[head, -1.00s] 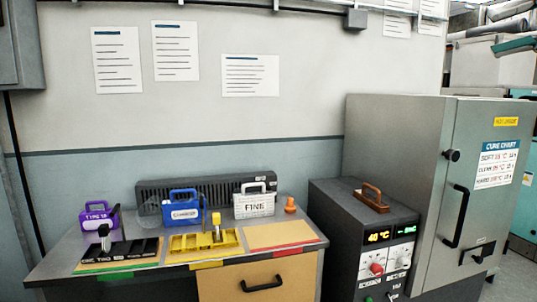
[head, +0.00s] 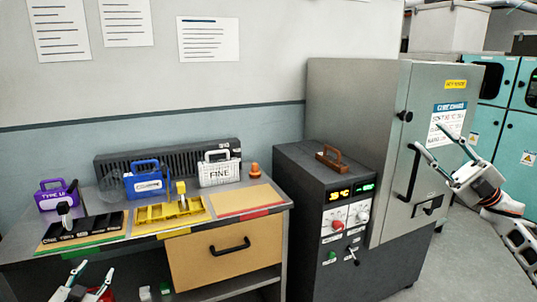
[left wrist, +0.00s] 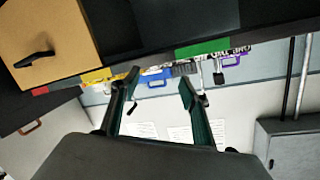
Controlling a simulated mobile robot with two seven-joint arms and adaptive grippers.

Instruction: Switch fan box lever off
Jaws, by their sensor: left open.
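A dark control box (head: 322,200) with two lit displays, dials and coloured knobs stands right of the bench. A black slotted box (head: 165,160) stands at the back of the bench. No readable label shows which is the fan box. My left gripper (head: 93,273) is open and empty at the bottom left, in front of the bench; its fingers (left wrist: 158,80) also show spread in the left wrist view. My right gripper (head: 440,148) is open and empty before the grey cabinet, clear of the lever.
The bench holds a purple case (head: 57,195), a blue case (head: 146,182), a white FINE case (head: 220,170), a black tray (head: 85,230) and a yellow tray (head: 170,213). The grey cabinet (head: 350,105) stands beside the control box. Floor at the right is free.

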